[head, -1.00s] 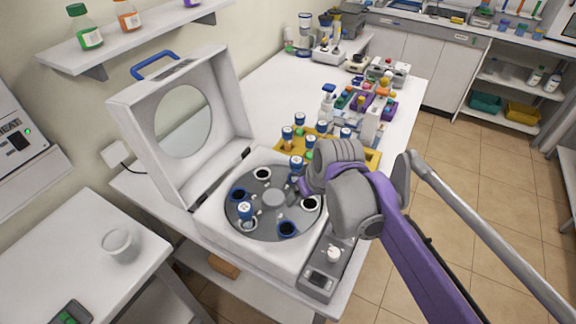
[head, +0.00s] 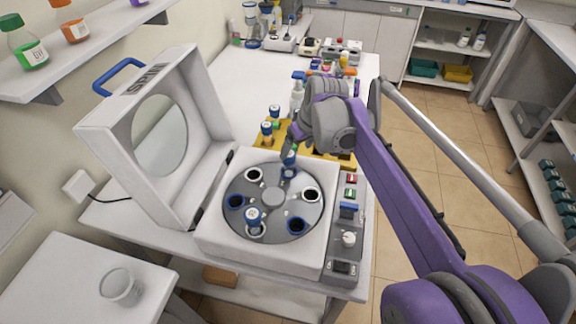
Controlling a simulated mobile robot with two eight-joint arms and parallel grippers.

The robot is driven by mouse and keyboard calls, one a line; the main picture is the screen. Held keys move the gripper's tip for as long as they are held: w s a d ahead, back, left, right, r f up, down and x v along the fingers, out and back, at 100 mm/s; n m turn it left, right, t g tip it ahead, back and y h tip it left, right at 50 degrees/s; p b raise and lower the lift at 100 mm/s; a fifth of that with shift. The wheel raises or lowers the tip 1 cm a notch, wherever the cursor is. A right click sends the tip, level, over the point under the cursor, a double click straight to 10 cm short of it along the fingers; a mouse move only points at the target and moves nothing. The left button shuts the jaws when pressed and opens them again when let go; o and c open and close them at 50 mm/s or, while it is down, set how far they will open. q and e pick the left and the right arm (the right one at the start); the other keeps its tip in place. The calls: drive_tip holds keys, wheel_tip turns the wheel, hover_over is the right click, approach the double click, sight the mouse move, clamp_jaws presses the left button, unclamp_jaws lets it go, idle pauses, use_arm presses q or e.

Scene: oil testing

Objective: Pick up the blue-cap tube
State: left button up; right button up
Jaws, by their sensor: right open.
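The centrifuge (head: 212,235) stands open with a grey rotor (head: 273,197). One blue-cap tube (head: 254,217) sits upright in the rotor's front slot. Another blue-cap tube (head: 290,159) is at the rotor's back slot. More blue-cap tubes (head: 267,129) stand in the yellow rack (head: 262,142) behind the centrifuge, partly hidden by my arm. My right gripper (head: 291,147) is open, just above and beside the tube at the back slot. Its fingers are small and partly hidden by the wrist, so I cannot tell whether they touch the tube. My left gripper is not in view.
The raised centrifuge lid (head: 110,143) stands at the left of the rotor. A control panel (head: 347,240) is on its right. A beaker (head: 120,287) is on the front left table. Bottles and small racks crowd the bench behind; its back left part is clear.

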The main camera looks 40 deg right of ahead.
sight(290, 154)
drive_tip(key=x, duration=0.7)
drive_tip(key=shift+w, duration=0.5)
clamp_jaws()
drive_tip(key=shift+r, duration=0.15)
